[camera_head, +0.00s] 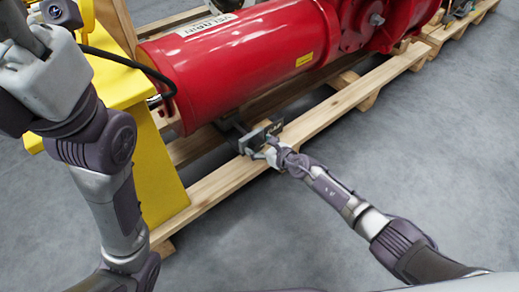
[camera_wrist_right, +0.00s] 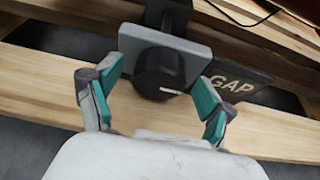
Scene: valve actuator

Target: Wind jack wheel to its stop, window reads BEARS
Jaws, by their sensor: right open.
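The jack wheel (camera_wrist_right: 158,74) is a dark round knob in front of a square grey plate (camera_wrist_right: 190,52), low beside the wooden pallet in the right wrist view. A dark plate beside it (camera_wrist_right: 238,84) carries pale letters reading GAP. In the head view the jack (camera_head: 258,138) is a small grey mechanism at the pallet's near rail. My right gripper (camera_wrist_right: 155,100) is open, with its teal-padded fingers on either side of the wheel; contact is not clear. It also shows at the jack in the head view (camera_head: 272,150). My left gripper is out of frame.
A large red actuator cylinder (camera_head: 240,62) lies on the wooden pallet (camera_head: 330,115). A yellow stand (camera_head: 150,165) and a black cable (camera_head: 125,61) are at the left, near my left arm. Grey floor (camera_head: 440,170) is open at the right.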

